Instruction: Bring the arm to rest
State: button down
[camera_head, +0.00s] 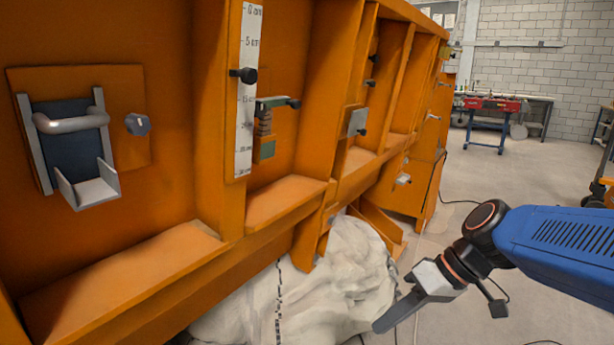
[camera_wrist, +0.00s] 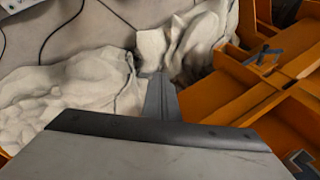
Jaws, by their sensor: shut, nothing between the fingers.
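My gripper (camera_head: 386,324) is at the lower right of the head view, at the end of my blue arm. It points down and to the left, in front of a pale, lumpy mass (camera_head: 335,280) at the foot of the orange sandbed frame (camera_head: 215,130). In the wrist view my gripper (camera_wrist: 155,80) shows as one dark, narrow shape with its fingers together and nothing between them. Beyond its tip lie the pale mass (camera_wrist: 70,95) and the orange frame (camera_wrist: 245,95). I cannot tell how far the tip is from the pale mass.
The orange frame fills the left, with a scale strip (camera_head: 247,90), a handle in a bracket (camera_head: 70,122) and a dark knob (camera_head: 137,124) on it. A red-topped bench (camera_head: 490,104) stands far back. Grey floor (camera_head: 480,180) is open behind my arm. Cables lie on the floor.

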jog(key=s+d+f+m+t+h, duration=0.1)
jog(key=s+d+m+t+h, duration=0.1)
jog(key=d, duration=0.4)
jog(key=s+d+f+m+t+h, duration=0.1)
jog(key=s+d+m+t+h, duration=0.1)
jog(key=d, duration=0.5)
jog(key=shift+s+d+f+m+h, duration=0.25)
jog(key=shift+s+m+h, duration=0.45)
jog(key=shift+s+h, duration=0.85)
jog(key=shift+w+h, duration=0.25)
jog(key=shift+w, duration=0.05)
